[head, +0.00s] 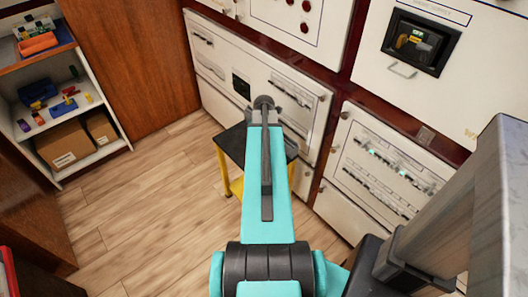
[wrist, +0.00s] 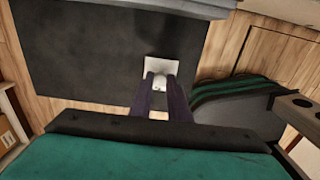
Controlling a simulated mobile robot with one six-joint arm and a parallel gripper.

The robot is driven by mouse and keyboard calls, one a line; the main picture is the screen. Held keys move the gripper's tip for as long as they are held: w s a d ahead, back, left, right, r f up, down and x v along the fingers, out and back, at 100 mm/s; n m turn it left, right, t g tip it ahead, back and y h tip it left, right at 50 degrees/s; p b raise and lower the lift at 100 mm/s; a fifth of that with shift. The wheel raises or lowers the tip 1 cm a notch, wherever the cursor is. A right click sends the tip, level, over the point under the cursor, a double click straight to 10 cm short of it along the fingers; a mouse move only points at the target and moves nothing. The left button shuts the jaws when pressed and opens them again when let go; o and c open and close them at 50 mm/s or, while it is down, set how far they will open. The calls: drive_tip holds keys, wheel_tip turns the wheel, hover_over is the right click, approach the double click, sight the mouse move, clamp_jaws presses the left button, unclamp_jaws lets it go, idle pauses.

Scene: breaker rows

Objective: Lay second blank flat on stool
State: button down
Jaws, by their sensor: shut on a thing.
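The stool (head: 232,145) stands below my arm in the head view, with a black top and yellow legs. Its dark top (wrist: 85,65) fills much of the wrist view. My gripper (wrist: 164,80) is shut on a small white blank (wrist: 162,65) with a pale rounded part between the fingertips. The blank shows over the stool top; I cannot tell whether it touches it. In the head view my arm hides the gripper, the blank and part of the stool top.
White breaker panels (head: 385,165) with switches and handles stand behind and to the right of the stool. A shelf unit (head: 112,150) at the left holds coloured items and cardboard boxes (head: 66,143). The wooden floor (head: 150,200) left of the stool is clear.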

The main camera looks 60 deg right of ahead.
drive_tip(key=shift+f, duration=0.2)
drive_tip(key=c, duration=1.6)
unclamp_jaws()
drive_tip(key=shift+r, duration=6.85)
